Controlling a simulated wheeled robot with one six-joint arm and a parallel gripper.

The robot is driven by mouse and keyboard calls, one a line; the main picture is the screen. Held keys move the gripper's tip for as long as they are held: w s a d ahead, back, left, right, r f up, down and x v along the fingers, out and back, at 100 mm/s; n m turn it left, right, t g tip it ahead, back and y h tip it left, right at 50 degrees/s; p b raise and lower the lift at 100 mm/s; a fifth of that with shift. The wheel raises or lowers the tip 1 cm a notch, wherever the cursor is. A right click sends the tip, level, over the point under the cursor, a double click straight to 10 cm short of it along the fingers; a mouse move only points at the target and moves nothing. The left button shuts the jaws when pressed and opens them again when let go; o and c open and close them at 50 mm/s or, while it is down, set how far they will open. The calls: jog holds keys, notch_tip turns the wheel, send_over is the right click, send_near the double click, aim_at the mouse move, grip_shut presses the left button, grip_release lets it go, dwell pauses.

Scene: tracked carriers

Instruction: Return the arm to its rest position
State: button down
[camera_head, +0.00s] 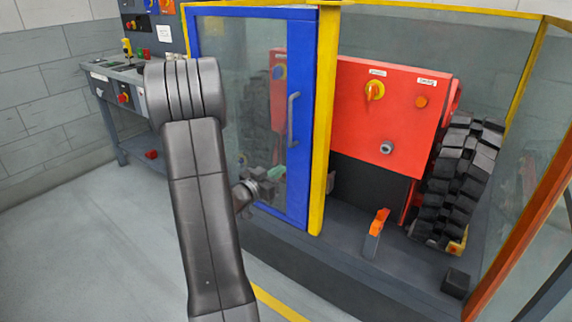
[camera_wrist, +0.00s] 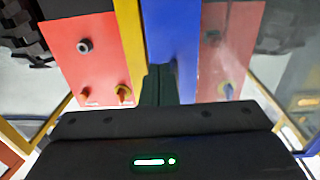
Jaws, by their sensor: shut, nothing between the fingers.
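My arm rises through the middle left of the head view and bends down behind its own upper link. My gripper (camera_head: 268,178) shows small and partly hidden, in front of the glass of the blue-framed door (camera_head: 300,115), below and left of its handle (camera_head: 291,118). In the wrist view, the dark fingers (camera_wrist: 160,82) are together with nothing held, and the black gripper body (camera_wrist: 160,140) with a green light fills the bottom. Whether the gripper touches the door cannot be told.
A yellow post (camera_head: 324,115) stands beside the door. Behind it are a red control box (camera_head: 385,110) and a tracked carrier with a black track (camera_head: 462,180). An orange lever (camera_head: 377,225) stands on the grey base. A workbench (camera_head: 115,75) is at the back left; the left floor is clear.

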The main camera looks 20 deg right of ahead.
jog(key=shift+v, duration=2.15)
jog(key=shift+d, duration=0.15)
